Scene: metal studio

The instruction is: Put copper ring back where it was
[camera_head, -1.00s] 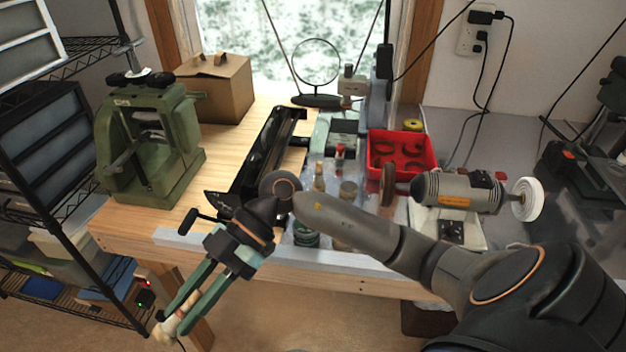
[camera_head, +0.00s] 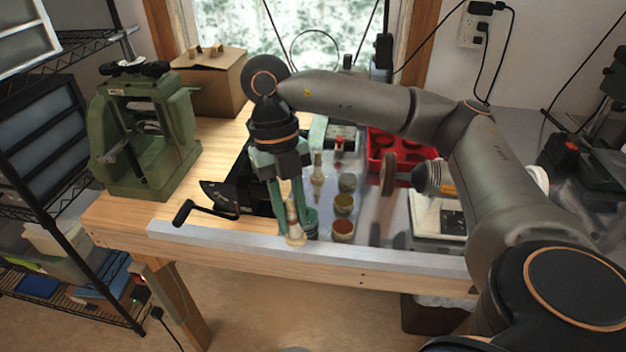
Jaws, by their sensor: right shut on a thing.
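My right gripper (camera_head: 290,222) hangs fingers-down over the front part of the workbench, left of a row of small jars. It is shut on a small pale, slightly coppery thing (camera_head: 294,238) at its fingertips. The thing is small and partly hidden by the fingers, so I cannot tell for sure that it is the copper ring. It shows in front of the grey front strip of the bench, and I cannot tell whether it touches anything. No other copper ring is clear to me. My left gripper is not in view.
Small jars (camera_head: 343,204) and a green jar (camera_head: 311,224) stand right of the fingers. A black tool with a crank handle (camera_head: 205,208) lies left. A red tray (camera_head: 381,150), a grinder (camera_head: 428,178), a green press (camera_head: 150,135) and a cardboard box (camera_head: 218,85) stand around.

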